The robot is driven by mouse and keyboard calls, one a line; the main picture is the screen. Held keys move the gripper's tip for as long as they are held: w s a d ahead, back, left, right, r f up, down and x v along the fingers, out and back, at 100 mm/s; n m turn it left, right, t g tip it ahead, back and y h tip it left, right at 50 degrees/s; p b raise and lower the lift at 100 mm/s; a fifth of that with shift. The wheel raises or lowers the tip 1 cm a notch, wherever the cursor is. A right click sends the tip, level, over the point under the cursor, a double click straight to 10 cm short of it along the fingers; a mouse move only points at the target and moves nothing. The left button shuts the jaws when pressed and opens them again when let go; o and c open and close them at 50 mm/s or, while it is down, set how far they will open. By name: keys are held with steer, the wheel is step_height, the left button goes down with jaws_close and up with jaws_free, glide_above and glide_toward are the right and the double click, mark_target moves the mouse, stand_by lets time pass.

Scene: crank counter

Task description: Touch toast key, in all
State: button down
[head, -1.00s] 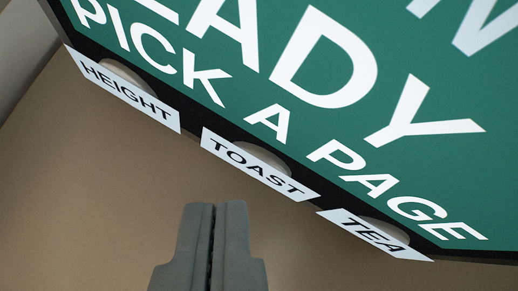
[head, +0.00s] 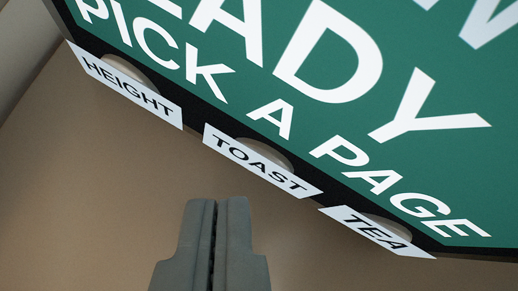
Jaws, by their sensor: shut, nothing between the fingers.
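The toast key (head: 265,153) is a pale round button on the black lower edge of a green screen. A white label reading TOAST (head: 261,164) stands in front of it and hides part of the key. My gripper (head: 217,203) is shut and empty. In the picture its tips are below the TOAST label, with a strip of brown surface showing between them, so I see no contact with the key.
The green screen (head: 330,60) reads "PICK A PAGE" at its bottom. A HEIGHT label (head: 125,88) with its key is to the left, and a TEA label (head: 377,233) with its key is to the right. Plain brown surface (head: 80,200) lies below.

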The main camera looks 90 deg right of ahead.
stand_by(0.7)
steer(key=shift+w+d+f, duration=0.2)
steer(key=shift+w, duration=0.15)
steer(key=shift+w+d+f, duration=0.1)
steer(key=shift+w+d, duration=0.05)
steer(key=shift+w, duration=0.1)
stand_by(0.7)
steer(key=shift+s, duration=0.15)
steer(key=shift+s+a+r, duration=0.3)
steer(key=shift+s, duration=0.15)
steer(key=shift+s+a, duration=0.1)
stand_by(0.4)
steer(key=shift+s+a+r, duration=0.3)
steer(key=shift+s+a, duration=0.05)
steer(key=shift+s, duration=0.3)
steer(key=shift+s+a+r, duration=0.35)
steer(key=shift+s+a, duration=0.05)
steer(key=shift+s, duration=0.2)
steer(key=shift+s+a+r, duration=0.3)
steer(key=shift+s+a, duration=0.05)
steer(key=shift+s, duration=0.3)
